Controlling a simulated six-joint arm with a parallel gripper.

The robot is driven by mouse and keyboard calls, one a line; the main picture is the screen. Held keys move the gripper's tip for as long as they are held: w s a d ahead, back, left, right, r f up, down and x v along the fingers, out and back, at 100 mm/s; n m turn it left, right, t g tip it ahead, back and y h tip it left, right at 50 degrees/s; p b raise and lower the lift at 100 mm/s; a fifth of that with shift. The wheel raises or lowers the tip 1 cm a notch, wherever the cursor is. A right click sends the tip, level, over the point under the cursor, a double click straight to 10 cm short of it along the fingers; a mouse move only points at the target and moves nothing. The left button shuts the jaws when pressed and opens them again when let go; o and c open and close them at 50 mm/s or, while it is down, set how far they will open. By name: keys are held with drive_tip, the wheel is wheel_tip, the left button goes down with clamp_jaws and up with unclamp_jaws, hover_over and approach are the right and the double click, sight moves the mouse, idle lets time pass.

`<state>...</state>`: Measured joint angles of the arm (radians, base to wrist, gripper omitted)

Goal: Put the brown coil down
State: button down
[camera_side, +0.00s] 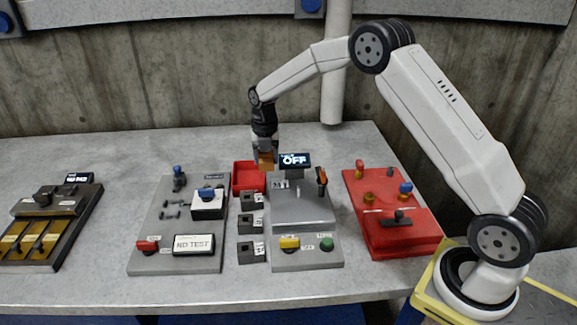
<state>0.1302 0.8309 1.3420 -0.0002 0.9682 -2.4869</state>
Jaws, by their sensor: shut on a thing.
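My gripper (265,150) points down and is shut on the brown coil (266,161), a small orange-brown block. It holds the coil above or at the right edge of the red open tray (245,190), close to the left of the small display reading OFF. The coil's underside and any gap below it are hard to make out.
A grey machine panel (301,207) with yellow and green buttons stands just right of the tray. Several dark grey blocks (249,224) line its left side. A grey test panel (155,230) lies left, a red panel (385,235) right. Bare table shows behind.

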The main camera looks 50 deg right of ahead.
drive_tip(key=w+f, duration=0.2)
drive_tip(key=w, duration=0.2)
hover_over(250, 182)
drive_tip(key=shift+s+f, duration=0.1)
drive_tip(key=shift+f, duration=2.4)
drive_tip(key=shift+f, duration=0.2)
drive_tip(key=shift+w+f, duration=0.15)
drive_tip(key=shift+w, duration=0.05)
drive_tip(key=shift+f, duration=1.5)
drive_tip(key=shift+f, duration=0.15)
drive_tip(key=shift+c, duration=1.8)
unclamp_jaws()
